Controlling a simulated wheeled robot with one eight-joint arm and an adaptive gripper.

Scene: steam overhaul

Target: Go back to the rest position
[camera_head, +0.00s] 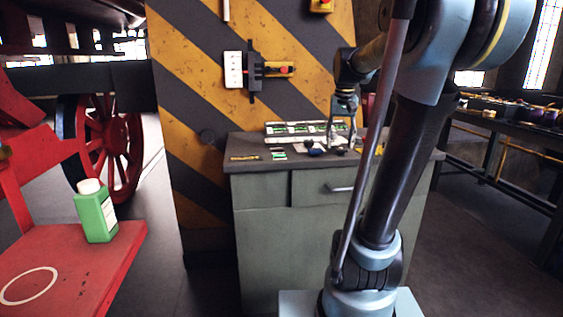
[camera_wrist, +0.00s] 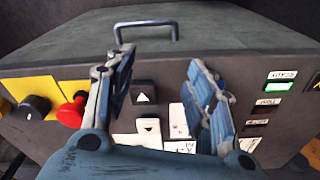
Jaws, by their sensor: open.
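My gripper (camera_head: 341,143) hangs fingers-down over the grey cabinet's top (camera_head: 255,150), in front of the striped wall. In the wrist view my gripper (camera_wrist: 159,60) has its two blue fingers spread wide, with nothing between them. Beyond and below the fingers is a dark control panel with an up-arrow button (camera_wrist: 144,92) and a down-arrow button (camera_wrist: 149,128). I cannot tell whether a finger touches the panel.
The wrist view shows a red knob (camera_wrist: 71,110), a black knob (camera_wrist: 34,106), a lit green indicator (camera_wrist: 278,86) and a metal handle (camera_wrist: 146,24). A green bottle (camera_head: 96,212) stands on a red surface (camera_head: 75,262) at left. A cluttered bench (camera_head: 510,124) stands at right.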

